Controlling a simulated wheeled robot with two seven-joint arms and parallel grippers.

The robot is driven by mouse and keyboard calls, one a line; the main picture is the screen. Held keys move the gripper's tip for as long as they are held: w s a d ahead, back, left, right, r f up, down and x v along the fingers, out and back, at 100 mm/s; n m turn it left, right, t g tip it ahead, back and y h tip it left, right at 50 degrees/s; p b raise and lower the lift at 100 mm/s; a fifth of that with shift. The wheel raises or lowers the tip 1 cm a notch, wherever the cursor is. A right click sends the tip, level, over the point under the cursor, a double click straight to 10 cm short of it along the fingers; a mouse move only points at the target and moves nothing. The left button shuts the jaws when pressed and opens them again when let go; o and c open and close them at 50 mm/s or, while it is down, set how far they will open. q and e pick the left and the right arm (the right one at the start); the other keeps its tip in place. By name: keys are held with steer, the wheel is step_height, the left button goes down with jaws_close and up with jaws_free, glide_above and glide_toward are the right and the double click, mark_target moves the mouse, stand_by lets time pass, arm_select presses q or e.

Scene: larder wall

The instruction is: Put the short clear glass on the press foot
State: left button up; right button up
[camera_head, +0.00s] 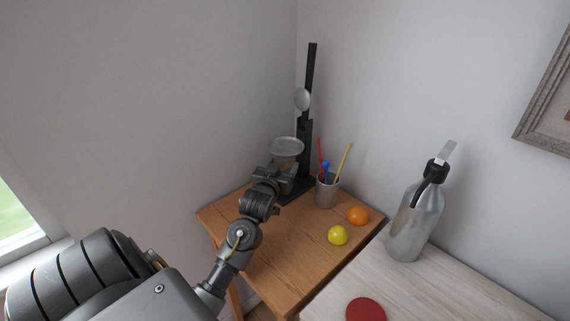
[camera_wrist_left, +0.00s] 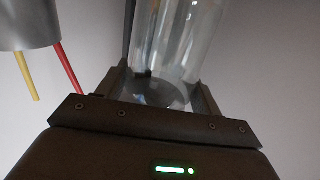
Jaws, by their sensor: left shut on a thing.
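The short clear glass (camera_wrist_left: 178,40) stands between the fingers of my left gripper (camera_wrist_left: 165,88), which is shut on it, in the left wrist view. In the head view a pale round rim (camera_head: 286,146), apparently the glass's, shows just above my left gripper (camera_head: 281,170). The press is a tall black post (camera_head: 311,75) with a grey rounded part on it, in the corner. Its dark foot (camera_head: 299,189) is partly hidden behind my gripper. I cannot tell whether the glass touches the foot. My right gripper is out of view.
A grey cup (camera_head: 327,191) with pencils stands right of the press. An orange ball (camera_head: 358,215) and a yellow-green ball (camera_head: 338,235) lie on the wooden table (camera_head: 265,260). A metal bottle (camera_head: 411,225) and a red disc (camera_head: 366,310) are on the pale surface at right.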

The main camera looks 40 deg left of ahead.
mark_target(285, 164)
arm_select(q)
steer(key=x, duration=0.1)
steer(key=p+x, duration=0.1)
steer(key=x, duration=0.1)
steer(key=shift+w+a+f, duration=0.1)
steer(key=shift+w+f, duration=0.15)
steer(key=shift+w, duration=0.05)
steer(key=shift+f, duration=0.35)
steer(key=shift+s, duration=0.1)
steer(key=o, duration=0.7)
steer(key=shift+f, duration=0.2)
steer(key=o, duration=0.4)
steer(key=shift+o, duration=0.2)
steer(key=shift+r, duration=0.1)
